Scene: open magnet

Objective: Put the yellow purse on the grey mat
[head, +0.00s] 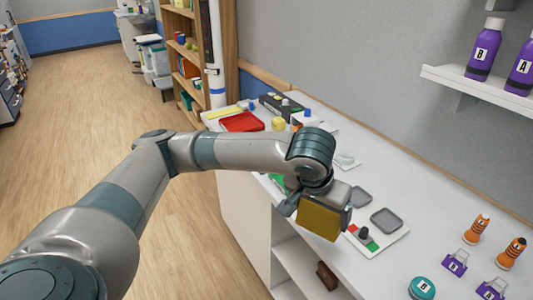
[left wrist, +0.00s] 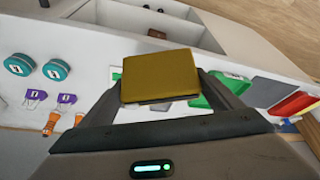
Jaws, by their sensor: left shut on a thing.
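The yellow purse (head: 320,222), a flat dark-yellow block, is in my left gripper (head: 322,200) in the head view. It hangs in the air near the table's front edge. In the left wrist view the yellow purse (left wrist: 158,76) sits between the two fingers of the left gripper (left wrist: 160,90), which is shut on it. Two grey pads show behind and to the right: a larger one (head: 387,221) and a smaller one (head: 360,197), partly beside the gripper. I cannot tell which is the grey mat. The purse is apart from both. My right gripper is not in view.
A white board with a red and green patch and black knob (head: 364,234) lies near the purse. Orange bottles (head: 477,228), purple clips (head: 454,262) and a teal disc (head: 422,288) stand at right. A red tray (head: 241,122) is further back. An open shelf lies below the tabletop.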

